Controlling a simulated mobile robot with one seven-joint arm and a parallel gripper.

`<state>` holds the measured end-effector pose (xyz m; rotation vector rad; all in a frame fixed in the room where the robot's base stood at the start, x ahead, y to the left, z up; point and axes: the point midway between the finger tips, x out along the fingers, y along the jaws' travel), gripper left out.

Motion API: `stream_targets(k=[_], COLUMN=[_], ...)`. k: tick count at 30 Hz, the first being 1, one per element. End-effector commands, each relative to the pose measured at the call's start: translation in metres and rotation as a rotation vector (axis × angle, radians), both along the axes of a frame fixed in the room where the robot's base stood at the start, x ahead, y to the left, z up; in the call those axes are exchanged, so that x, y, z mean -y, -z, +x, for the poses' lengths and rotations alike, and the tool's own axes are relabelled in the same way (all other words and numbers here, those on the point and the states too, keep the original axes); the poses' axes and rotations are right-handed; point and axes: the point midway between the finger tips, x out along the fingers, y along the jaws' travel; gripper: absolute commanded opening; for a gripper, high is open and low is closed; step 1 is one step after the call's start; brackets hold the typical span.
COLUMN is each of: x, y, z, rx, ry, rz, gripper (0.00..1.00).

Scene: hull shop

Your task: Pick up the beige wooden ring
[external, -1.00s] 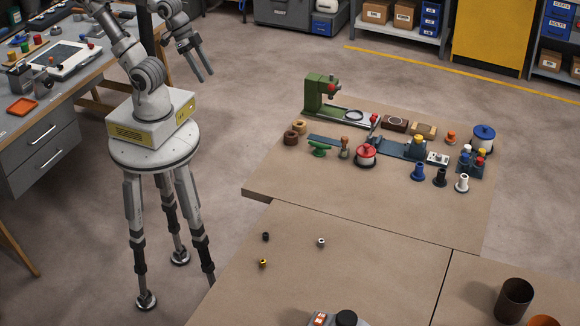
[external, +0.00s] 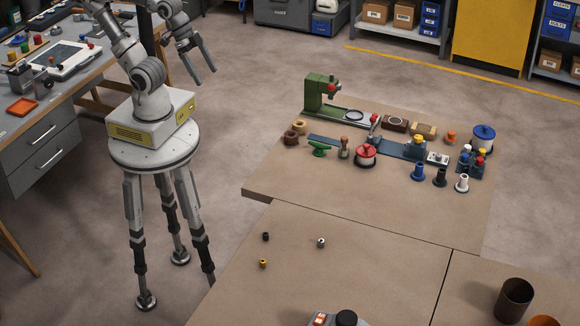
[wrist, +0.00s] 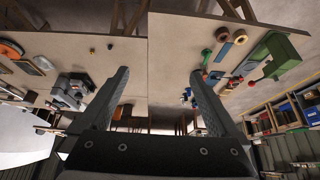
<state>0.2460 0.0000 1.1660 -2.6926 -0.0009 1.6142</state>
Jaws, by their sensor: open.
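The beige wooden ring (external: 299,127) lies at the far left of the back table, beside a darker brown ring (external: 291,138) and left of a green press. In the wrist view the beige ring (wrist: 241,37) is small, at the upper right beyond the right finger.
The green press (external: 318,95) stands close behind the ring. A green anvil shape (external: 319,149), a stamp (external: 344,147) and a red-lidded pot (external: 365,155) are to its right. Small parts lie on the front table (external: 330,275). The table's left front corner is clear.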

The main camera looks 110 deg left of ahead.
Motion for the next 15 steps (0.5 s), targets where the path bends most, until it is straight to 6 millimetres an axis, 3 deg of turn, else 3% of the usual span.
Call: stream_targets(k=[5, 15], x=[-0.014, -0.086], y=[0.029, 0.128], z=[0.002, 0.015], rx=[-0.083, -0.484], ry=[0.046, 0.357], rz=[0.095, 0.572], gripper=[0.98, 0.98])
